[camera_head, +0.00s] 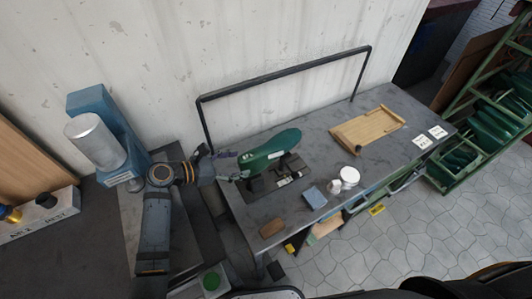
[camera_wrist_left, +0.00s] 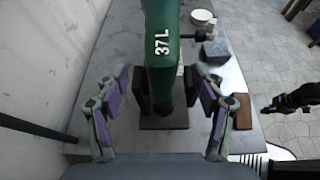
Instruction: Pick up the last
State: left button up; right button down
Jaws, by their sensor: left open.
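The green last (camera_head: 270,152), marked 37L, rests on a dark stand (camera_head: 290,163) on the workbench; it also shows in the left wrist view (camera_wrist_left: 162,60). My left gripper (camera_head: 229,168) is at the near left end of the last. In the left wrist view my left gripper (camera_wrist_left: 160,95) is open, with one purple-padded finger on each side of the last and visible gaps between. A dark jointed part (camera_wrist_left: 294,99) at the right edge of that view may be my right gripper; its jaws are unclear.
On the workbench (camera_head: 315,130) are a blue block (camera_head: 314,197), white round containers (camera_head: 349,176), a brown block (camera_head: 272,228) and a wooden tray (camera_head: 368,131). A black rail (camera_head: 285,74) runs along the back. A green rack (camera_head: 487,125) stands at right.

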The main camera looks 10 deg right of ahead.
aim_at(255, 160)
pick_arm(q)
jog(key=p+x, duration=0.1)
jog(key=x, duration=0.5)
jog(key=shift+d, duration=0.45)
jog(key=shift+r, duration=0.1)
jog(key=c, duration=1.2)
jog(key=shift+c, duration=0.2)
